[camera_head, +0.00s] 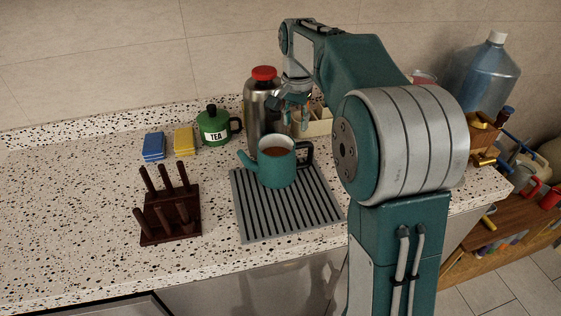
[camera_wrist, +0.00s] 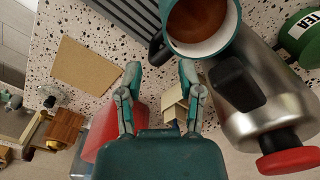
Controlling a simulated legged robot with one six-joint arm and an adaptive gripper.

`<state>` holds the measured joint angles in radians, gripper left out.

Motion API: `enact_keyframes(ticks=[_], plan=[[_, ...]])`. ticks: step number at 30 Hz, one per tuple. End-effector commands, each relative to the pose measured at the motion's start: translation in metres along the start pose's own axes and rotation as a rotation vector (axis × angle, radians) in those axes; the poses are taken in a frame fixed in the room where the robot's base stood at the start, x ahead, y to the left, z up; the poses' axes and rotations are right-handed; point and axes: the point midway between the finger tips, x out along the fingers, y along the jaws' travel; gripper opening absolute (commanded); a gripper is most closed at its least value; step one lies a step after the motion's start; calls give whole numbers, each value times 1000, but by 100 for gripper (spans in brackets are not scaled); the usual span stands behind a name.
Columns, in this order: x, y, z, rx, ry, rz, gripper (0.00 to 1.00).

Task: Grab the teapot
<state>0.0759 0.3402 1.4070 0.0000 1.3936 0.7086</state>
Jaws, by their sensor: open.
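The teal teapot (camera_head: 276,166) stands upright on a striped grey mat (camera_head: 243,225), spout to the left, black handle (camera_head: 307,152) to the right. It is open on top with brown liquid inside. My gripper (camera_head: 297,99) is open and empty, above and behind the teapot near the handle side. In the wrist view my gripper (camera_wrist: 160,76) has its fingers spread with speckled counter between them, and the handle lies outside them.
A steel bottle (camera_head: 262,105) with a red cap stands close behind the teapot. A green TEA canister (camera_head: 214,126), yellow sponge (camera_head: 185,141) and blue sponge (camera_head: 153,146) are to the left. A dark wooden rack (camera_head: 170,213) stands front left.

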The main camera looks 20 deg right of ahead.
Motion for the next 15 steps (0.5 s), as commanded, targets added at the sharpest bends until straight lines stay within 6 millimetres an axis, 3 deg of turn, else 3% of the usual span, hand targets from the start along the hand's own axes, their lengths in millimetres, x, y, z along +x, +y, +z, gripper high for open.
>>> enact_keyframes(ticks=[9,15], plan=[[48,0,-1,2,-3,3,48],[68,-1,-2,1,-1,1,48]])
